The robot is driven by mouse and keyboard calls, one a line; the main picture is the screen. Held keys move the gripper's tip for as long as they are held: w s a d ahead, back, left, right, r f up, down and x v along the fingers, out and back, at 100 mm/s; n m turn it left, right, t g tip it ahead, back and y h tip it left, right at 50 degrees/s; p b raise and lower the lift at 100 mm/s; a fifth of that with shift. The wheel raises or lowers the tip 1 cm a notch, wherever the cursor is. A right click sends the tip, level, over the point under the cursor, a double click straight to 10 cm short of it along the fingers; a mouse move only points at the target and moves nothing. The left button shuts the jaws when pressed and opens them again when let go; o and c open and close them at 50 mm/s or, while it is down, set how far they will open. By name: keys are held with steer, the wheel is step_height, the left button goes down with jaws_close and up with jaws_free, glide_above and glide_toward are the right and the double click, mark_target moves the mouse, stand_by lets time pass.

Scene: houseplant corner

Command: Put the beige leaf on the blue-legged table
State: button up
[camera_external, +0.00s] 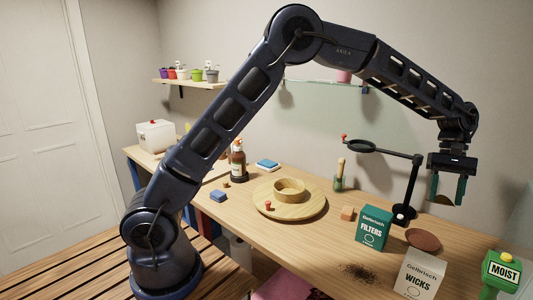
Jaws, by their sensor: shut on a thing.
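My gripper (448,190) hangs at the right, above the table and beyond the green box, with its fingers pointing down. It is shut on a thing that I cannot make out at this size. I cannot pick out a beige leaf anywhere in the view. A long wooden table (325,238) runs along the wall, with a blue leg (134,174) at its far left end. My arm hides part of the table's left side.
A black stand (412,180) with a ring arm rises just left of my gripper. The green filters box (373,228), brown disc (423,239), white wicks box (420,275) and green moist bottle (501,272) crowd the right. A round wooden tray (310,209) holds a wooden ring (289,191).

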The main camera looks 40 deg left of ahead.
steer(key=w+a+f+n+h, duration=0.1)
steer(key=w+a+n, duration=0.15)
steer(key=a, duration=2.15)
steer(key=w+a+f+n+t+h, duration=0.1)
steer(key=w+a+f+n+t, duration=0.3)
steer(key=a, duration=1.4)
steer(key=w+a+f+n, duration=0.2)
steer(key=w+a+n, duration=0.45)
steer(key=a, duration=1.05)
steer(key=w+a+f+n+t+h, duration=0.15)
steer(key=w+a+f+n, duration=0.35)
steer(key=a, duration=1.3)
steer(key=s+a+r+n+t+y, duration=0.15)
steer(key=s+a+n, duration=0.35)
steer(key=a, duration=1.3)
steer(key=s+a+r+n+t+y, duration=0.15)
steer(key=s+a+n, duration=0.3)
steer(key=a, duration=1.45)
steer(key=s+a+n+y, duration=0.2)
steer(key=s+a+n, duration=0.3)
steer(key=a, duration=1.3)
step_height(320, 180, down, 19)
steer(key=shift+s+a, duration=0.1)
steer(key=shift+f, duration=0.1)
